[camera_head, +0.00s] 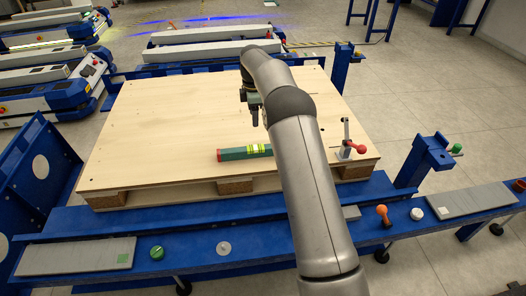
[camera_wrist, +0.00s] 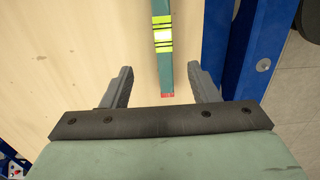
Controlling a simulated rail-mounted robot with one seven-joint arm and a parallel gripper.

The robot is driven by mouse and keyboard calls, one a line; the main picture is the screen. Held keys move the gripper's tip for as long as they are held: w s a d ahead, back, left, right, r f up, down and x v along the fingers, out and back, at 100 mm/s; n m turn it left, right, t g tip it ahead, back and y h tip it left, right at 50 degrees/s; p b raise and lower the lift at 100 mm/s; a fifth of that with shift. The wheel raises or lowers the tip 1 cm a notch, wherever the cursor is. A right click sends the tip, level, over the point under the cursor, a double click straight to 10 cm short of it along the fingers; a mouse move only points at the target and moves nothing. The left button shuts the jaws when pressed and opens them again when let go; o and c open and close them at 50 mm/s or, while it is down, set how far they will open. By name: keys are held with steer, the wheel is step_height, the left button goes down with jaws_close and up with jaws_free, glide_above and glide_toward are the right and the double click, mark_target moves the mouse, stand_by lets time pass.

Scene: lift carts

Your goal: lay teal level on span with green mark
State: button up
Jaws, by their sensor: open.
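The teal level (camera_head: 244,153) lies flat on the wooden pallet top, near its front edge, with a yellow-green vial section and a red end. In the wrist view the level (camera_wrist: 163,55) runs away from me, its red end near the jaws. My gripper (camera_head: 255,118) is open and empty above the pallet, behind the level in the head view. In the wrist view the gripper's (camera_wrist: 160,80) fingers stand on either side of the level's line; the height gap is unclear. A grey span (camera_head: 70,257) with a green square mark lies bare on the blue front rail at left.
Another grey span (camera_head: 470,199) lies on the rail at right. A green knob (camera_head: 157,253), a white disc (camera_head: 223,248) and an orange-topped handle (camera_head: 383,213) stand on the rail. A red-knobbed clamp (camera_head: 350,143) stands at the pallet's right corner. The pallet top (camera_head: 150,120) is largely clear.

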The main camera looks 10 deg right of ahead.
mark_target(255, 147)
step_height(255, 147, down, 12)
steer(key=b, duration=0.3)
steer(key=shift+r, duration=0.15)
steer(key=shift+s+f+b, duration=0.15)
steer(key=shift+f+b, duration=0.4)
steer(key=shift+f, duration=0.8)
steer(key=shift+s+f+b, duration=0.15)
steer(key=shift+f+b, duration=0.35)
steer(key=shift+f, duration=0.85)
steer(key=shift+c, duration=0.3)
steer(key=c, duration=1.1)
steer(key=shift+r, duration=0.1)
jaws_close()
